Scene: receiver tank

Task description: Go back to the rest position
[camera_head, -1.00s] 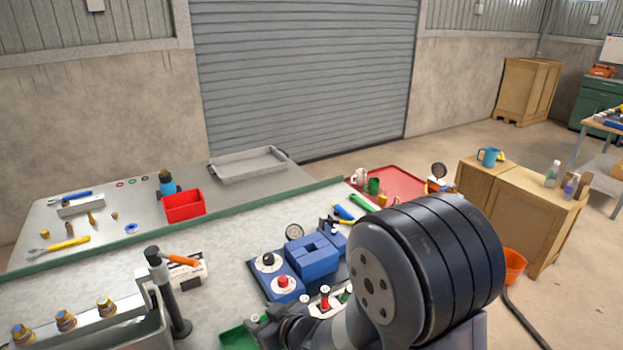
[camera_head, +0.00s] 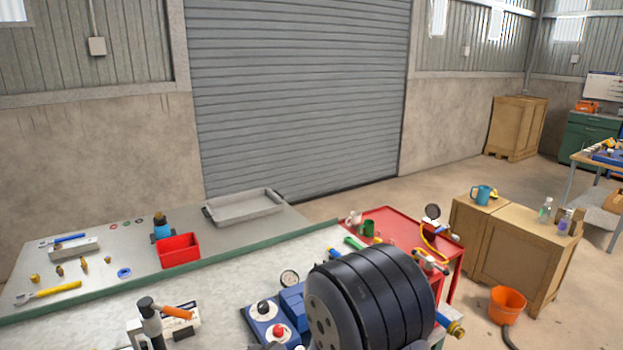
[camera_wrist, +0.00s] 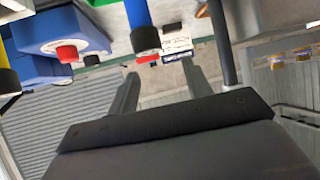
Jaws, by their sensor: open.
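My gripper (camera_wrist: 160,70) shows in the wrist view with its two grey fingers apart and nothing between them. That view looks upside down. In the head view my gripper is out of sight; the black ribbed part of my arm covers the lower middle. A blue unit with a red knob (camera_head: 277,331) and a black knob stands on the workbench (camera_head: 225,285), partly hidden by my arm. Its blue body and red knob (camera_wrist: 67,53) also show at the upper left of the wrist view.
A black post with an orange handle (camera_head: 176,312) stands at the front left. A red bin (camera_head: 178,250) and grey tray (camera_head: 243,207) lie on the back bench. Right are a red cart (camera_head: 395,218), wooden cabinets (camera_head: 515,255) and an orange bucket (camera_head: 507,304). Floor beyond is open.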

